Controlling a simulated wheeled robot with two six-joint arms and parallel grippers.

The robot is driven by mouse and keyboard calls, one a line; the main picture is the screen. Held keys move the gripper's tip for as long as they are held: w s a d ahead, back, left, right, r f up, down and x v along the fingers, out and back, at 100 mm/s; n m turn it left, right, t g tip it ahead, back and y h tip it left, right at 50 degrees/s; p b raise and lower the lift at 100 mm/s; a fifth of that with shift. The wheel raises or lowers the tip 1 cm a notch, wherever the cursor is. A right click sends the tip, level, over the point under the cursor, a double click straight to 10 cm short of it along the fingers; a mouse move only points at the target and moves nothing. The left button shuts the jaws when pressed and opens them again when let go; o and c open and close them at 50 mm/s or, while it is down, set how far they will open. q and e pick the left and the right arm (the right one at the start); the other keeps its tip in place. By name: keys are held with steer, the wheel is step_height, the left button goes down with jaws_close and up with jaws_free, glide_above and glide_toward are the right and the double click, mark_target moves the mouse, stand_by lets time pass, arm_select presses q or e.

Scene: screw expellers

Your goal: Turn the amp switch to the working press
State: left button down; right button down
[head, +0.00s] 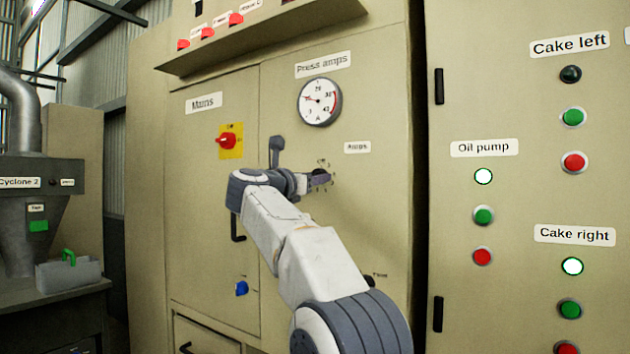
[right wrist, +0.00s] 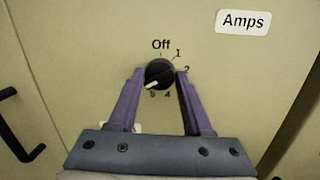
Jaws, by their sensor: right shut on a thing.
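The amp switch is a round black knob (right wrist: 160,72) on the beige panel under the Amps label (right wrist: 243,21). Around it I read Off at the top, 1, 2, 4 and, at lower left, what looks like 5; position 3 is hidden. Its white mark points to lower left, by the 5. My right gripper (right wrist: 160,76) has its purple fingers on both sides of the knob, shut on it. In the head view, the right gripper (head: 316,179) reaches the panel and mostly covers the switch. My left gripper is not in view.
The Press amps gauge (head: 319,101) is above, its needle pointing left. A red Mains switch (head: 227,141) is at left. On the right panel, the Oil pump lamp (head: 483,176) and Cake right lamp (head: 572,266) are lit; the Cake left lamp (head: 570,74) is dark.

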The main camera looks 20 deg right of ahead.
steer(key=shift+a+r, duration=0.1)
steer(key=shift+c, duration=1.8)
jaws_free()
steer(key=b+v, duration=0.3)
steer(key=v, duration=0.7)
steer(key=shift+a, duration=0.15)
